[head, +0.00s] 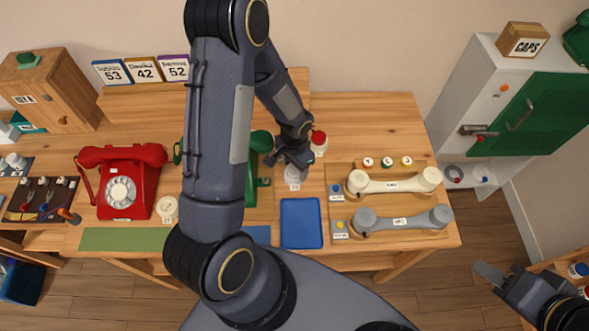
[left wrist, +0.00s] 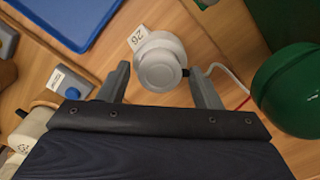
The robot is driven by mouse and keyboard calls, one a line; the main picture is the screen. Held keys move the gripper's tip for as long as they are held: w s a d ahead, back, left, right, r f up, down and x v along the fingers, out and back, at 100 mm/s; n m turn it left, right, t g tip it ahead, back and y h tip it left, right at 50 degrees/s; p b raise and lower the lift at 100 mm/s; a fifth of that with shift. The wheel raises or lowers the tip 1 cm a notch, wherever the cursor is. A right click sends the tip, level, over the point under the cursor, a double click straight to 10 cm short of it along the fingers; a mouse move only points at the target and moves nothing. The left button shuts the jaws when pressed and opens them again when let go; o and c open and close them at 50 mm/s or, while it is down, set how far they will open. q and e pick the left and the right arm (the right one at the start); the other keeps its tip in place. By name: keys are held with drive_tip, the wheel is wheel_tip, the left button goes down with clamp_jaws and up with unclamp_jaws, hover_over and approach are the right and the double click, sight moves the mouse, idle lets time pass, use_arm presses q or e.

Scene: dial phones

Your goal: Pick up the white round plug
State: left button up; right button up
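The white round plug (head: 293,177) stands on the wooden table behind the blue tray, beside a tag marked 26. My left gripper (head: 292,161) is over the plug, pointing down. It is open in the left wrist view (left wrist: 158,70), and its fingers do not visibly touch the plug. My right gripper (head: 495,277) is at the lower right, away from the table; its opening is unclear.
A green phone (head: 259,142) stands close left of the plug, partly behind my left arm. The blue tray (head: 301,222) is empty in front. Handsets (head: 400,222) lie to the right. A red phone (head: 122,183) stands left.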

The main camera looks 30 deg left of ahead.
use_arm(q)
drive_tip(key=c, duration=0.7)
